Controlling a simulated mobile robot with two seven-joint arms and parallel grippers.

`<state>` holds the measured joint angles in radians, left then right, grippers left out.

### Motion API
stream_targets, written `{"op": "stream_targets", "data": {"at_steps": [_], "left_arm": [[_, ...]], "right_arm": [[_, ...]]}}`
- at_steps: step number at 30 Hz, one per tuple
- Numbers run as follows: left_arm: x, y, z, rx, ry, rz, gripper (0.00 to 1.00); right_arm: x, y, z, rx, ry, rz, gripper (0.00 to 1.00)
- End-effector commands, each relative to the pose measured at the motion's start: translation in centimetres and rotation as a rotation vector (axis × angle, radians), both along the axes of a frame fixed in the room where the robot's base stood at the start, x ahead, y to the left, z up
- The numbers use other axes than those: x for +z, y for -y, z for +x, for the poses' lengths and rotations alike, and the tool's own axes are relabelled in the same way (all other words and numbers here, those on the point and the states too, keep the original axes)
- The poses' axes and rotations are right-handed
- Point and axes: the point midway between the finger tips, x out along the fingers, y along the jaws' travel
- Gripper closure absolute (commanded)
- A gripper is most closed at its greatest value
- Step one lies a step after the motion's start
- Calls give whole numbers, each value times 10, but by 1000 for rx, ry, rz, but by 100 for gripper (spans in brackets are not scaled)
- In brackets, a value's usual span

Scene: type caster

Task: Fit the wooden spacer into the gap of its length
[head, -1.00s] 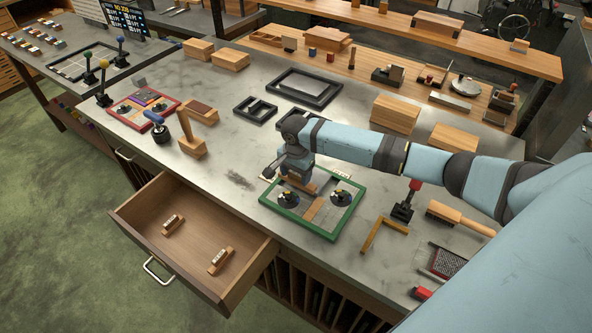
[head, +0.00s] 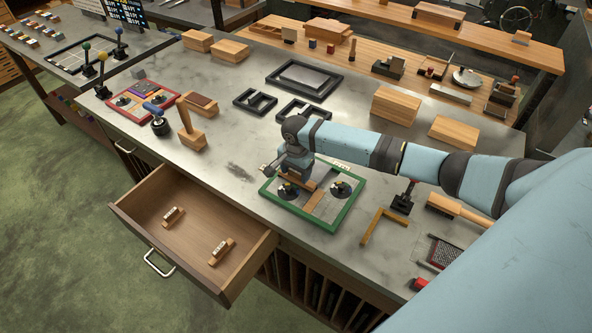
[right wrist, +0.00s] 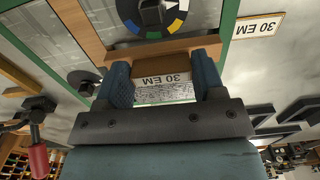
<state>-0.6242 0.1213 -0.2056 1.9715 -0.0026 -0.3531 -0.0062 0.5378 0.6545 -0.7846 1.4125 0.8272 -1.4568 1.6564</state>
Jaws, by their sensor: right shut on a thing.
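My right gripper (head: 302,184) is shut on a wooden spacer (right wrist: 190,66), whose grip block reads "30 EM" between the fingers in the right wrist view. The spacer's long bar lies crosswise beyond the fingertips. In the head view the gripper is over the back left part of the green frame (head: 331,228) on the bench. A card reading "30 EM" (right wrist: 258,26) is beside the frame's edge. Round black dials (head: 341,188) and a wooden strip (head: 313,201) lie inside the frame. I cannot tell whether the spacer is seated or just above. My left gripper is not in view.
An open drawer (head: 181,250) at the front left holds two labelled wooden spacers (head: 173,216). A red frame (head: 115,105), a wooden block stand (head: 190,135) and black frames (head: 303,80) stand behind. An L-shaped wooden square (head: 378,226) and a brush (head: 455,211) lie on the right.

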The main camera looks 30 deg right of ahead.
Motion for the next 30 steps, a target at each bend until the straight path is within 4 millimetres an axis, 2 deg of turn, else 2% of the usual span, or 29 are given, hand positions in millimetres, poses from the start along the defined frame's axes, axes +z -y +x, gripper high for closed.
{"op": "stream_targets", "data": {"at_steps": [17, 30], "left_arm": [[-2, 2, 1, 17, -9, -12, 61], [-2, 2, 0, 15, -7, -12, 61]], "right_arm": [[-1, 0, 0, 0, 0, 0, 60], [-10, 0, 0, -1, 0, 1, 60]]}}
